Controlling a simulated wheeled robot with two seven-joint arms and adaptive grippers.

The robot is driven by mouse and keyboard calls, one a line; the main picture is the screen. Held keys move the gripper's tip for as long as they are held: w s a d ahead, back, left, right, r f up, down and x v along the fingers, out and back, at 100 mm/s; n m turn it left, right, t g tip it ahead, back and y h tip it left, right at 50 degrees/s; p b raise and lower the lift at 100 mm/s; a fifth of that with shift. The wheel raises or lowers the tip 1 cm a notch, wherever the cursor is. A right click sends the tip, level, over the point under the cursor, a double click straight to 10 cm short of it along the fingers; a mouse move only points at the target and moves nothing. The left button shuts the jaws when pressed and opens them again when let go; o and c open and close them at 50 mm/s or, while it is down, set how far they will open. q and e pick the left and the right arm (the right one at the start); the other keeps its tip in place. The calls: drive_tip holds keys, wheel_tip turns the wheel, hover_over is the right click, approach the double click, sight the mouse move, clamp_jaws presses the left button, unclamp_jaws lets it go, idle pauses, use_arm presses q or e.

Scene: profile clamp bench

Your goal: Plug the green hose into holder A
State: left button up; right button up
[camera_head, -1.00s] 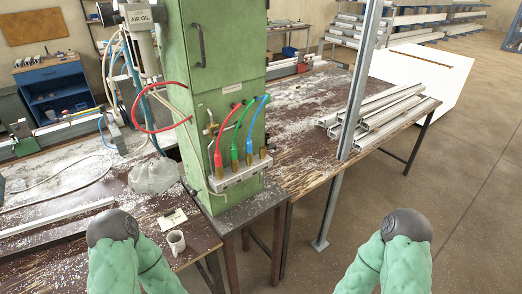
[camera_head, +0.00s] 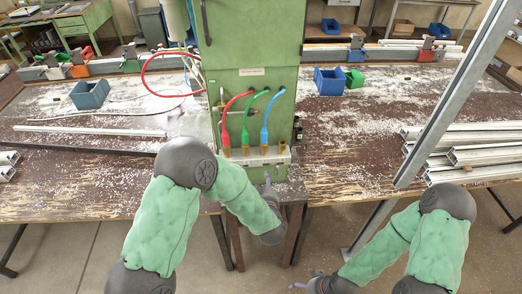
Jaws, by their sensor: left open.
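The green hose (camera_head: 250,110) arcs from the front of the green cabinet (camera_head: 262,40) down to the grey holder block (camera_head: 275,160). Its lower end is upright at the block's middle, between the red hose (camera_head: 226,123) and the blue hose (camera_head: 266,117). Brass-coloured fittings show at the block; letters on it are too small to read, so I cannot tell which place is A. My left gripper (camera_head: 267,184) is just below and in front of the block, open, mostly hidden by my forearm, with no hose in it. My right gripper (camera_head: 305,284) is low at the bottom edge, barely visible.
A worn wooden bench (camera_head: 350,130) carries aluminium profiles (camera_head: 480,150) at right. A slanted metal post (camera_head: 455,95) stands near my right arm. Blue (camera_head: 328,82) and green (camera_head: 355,79) bins stand right of the cabinet. A red cable loops left of it.

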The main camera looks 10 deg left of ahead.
sight(246, 131)
use_arm(q)
wheel_tip(246, 131, up, 16)
drive_tip(key=s+n+t+y+p, duration=0.2)
drive_tip(key=n+y, duration=0.1)
drive_tip(key=y, duration=0.3)
drive_tip(key=x, duration=1)
drive_tip(key=shift+a+r, duration=0.2)
drive_tip(key=shift+a, duration=0.1)
drive_tip(key=shift+c, duration=0.3)
clamp_jaws()
drive_tip(key=shift+w+r+p, duration=0.1)
drive_tip(key=shift+r+p, duration=0.3)
drive_tip(key=shift+r, duration=0.4)
